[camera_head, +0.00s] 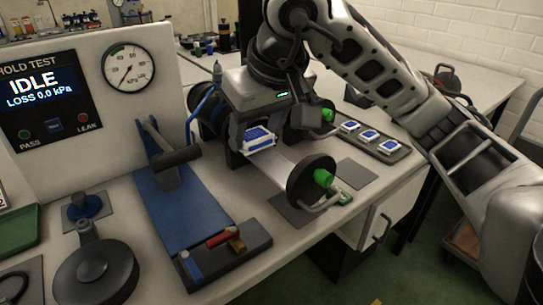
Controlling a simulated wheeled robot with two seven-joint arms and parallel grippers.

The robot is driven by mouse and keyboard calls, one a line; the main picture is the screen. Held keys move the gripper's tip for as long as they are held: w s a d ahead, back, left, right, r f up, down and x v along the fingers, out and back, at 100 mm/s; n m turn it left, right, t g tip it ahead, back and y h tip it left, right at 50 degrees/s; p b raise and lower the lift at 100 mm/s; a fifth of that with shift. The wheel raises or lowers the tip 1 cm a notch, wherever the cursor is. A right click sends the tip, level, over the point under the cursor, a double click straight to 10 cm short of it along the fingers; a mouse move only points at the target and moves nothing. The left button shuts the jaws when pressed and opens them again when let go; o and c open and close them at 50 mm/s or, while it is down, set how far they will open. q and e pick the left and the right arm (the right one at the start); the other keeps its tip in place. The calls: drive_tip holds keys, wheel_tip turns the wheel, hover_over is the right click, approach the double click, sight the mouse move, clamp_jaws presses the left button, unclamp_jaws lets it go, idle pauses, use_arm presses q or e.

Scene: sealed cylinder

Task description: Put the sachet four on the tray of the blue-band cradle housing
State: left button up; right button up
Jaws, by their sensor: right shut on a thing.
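My right gripper (262,136) reaches in from the upper right, pointing down. It is shut on a white sachet with a blue printed face (259,139), held above a pale tray (283,168). I cannot tell whether the sachet touches the tray. The tray runs from the dark cylinder housing (195,108) to a round black end cap (308,184) with a green knob. My gripper hides much of the housing, and its blue band is not clear. Several similar sachets, including one (368,134), lie in a grey rack to the right. My left gripper is not in view.
A blue-topped fixture (178,205) with a dark lever stands left of the tray. The gauge panel (85,85) stands behind. A grey mat (356,174) is bare.

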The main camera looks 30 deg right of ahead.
drive_tip(key=w+d+f, duration=0.3)
drive_tip(key=w+d, duration=0.1)
drive_tip(key=d, duration=0.2)
approach(276, 164)
drive_tip(key=shift+w+a+f, duration=0.5)
drive_tip(key=shift+w+a, duration=0.15)
drive_tip(key=shift+w, duration=0.05)
drive_tip(key=shift+w+d+f, duration=0.25)
drive_tip(key=shift+d+f, duration=0.05)
drive_tip(key=shift+f, duration=0.1)
drive_tip(key=f, duration=0.3)
drive_tip(key=shift+w+d+f+b, duration=0.15)
drive_tip(key=shift+w+d+b, duration=0.1)
drive_tip(key=shift+b, duration=0.15)
drive_tip(key=shift+f, duration=0.2)
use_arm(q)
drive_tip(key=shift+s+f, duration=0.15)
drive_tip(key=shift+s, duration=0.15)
